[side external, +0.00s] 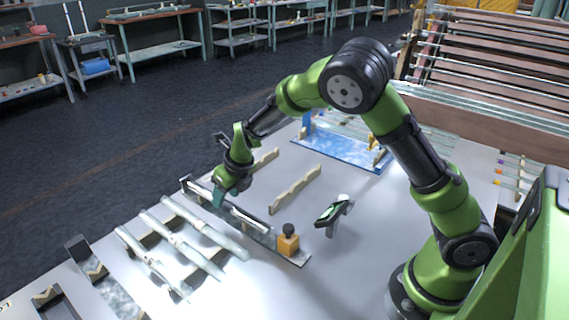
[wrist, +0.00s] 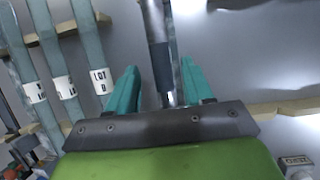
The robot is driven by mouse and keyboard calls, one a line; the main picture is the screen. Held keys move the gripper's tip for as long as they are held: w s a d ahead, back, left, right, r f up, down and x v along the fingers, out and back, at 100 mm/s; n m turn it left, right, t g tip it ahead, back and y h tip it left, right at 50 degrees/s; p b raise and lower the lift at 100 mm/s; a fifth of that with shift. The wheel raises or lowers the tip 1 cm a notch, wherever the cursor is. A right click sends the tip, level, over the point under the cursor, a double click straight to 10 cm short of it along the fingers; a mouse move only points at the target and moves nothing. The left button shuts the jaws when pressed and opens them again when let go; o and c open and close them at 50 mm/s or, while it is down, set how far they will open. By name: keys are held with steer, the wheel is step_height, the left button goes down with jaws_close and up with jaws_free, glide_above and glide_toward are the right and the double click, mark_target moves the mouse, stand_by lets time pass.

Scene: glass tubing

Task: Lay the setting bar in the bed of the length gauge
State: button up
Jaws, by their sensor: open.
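The length gauge (side external: 293,256) is a long narrow plate on the white table in the side view, with an orange block and black knob (side external: 288,240) at its near right end. A pale, slim bar (side external: 250,219), which looks like the setting bar, lies along the gauge; whether it is fully seated in the bed I cannot tell. My gripper (side external: 218,197) is low over the gauge's far left part. In the wrist view my gripper (wrist: 160,68) is open, its teal fingers on either side of a dark and silvery bar (wrist: 157,45), with gaps showing on both sides.
Several glass tubes (side external: 208,228) with white labels lie on wooden supports just left of the gauge; labelled tubes (wrist: 50,50) also show in the wrist view. A notched wooden rail (side external: 295,190), a small device with a green screen (side external: 333,211) and a blue mat (side external: 345,155) are to the right.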

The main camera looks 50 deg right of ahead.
steer(key=s+d+r+n+y, duration=0.2)
steer(key=s+r+n, duration=0.4)
steer(key=s+r, duration=0.5)
steer(key=s+r+n+t, duration=0.1)
steer(key=s+r+n, duration=0.3)
steer(key=s+n, duration=0.4)
steer(key=s+r+n+t, duration=0.1)
steer(key=s+r+n, duration=0.3)
steer(key=n, duration=1.4)
steer(key=s, duration=0.4)
steer(key=shift+a+t+h, duration=0.2)
steer(key=shift+t+h, duration=0.1)
steer(key=shift+h, duration=0.1)
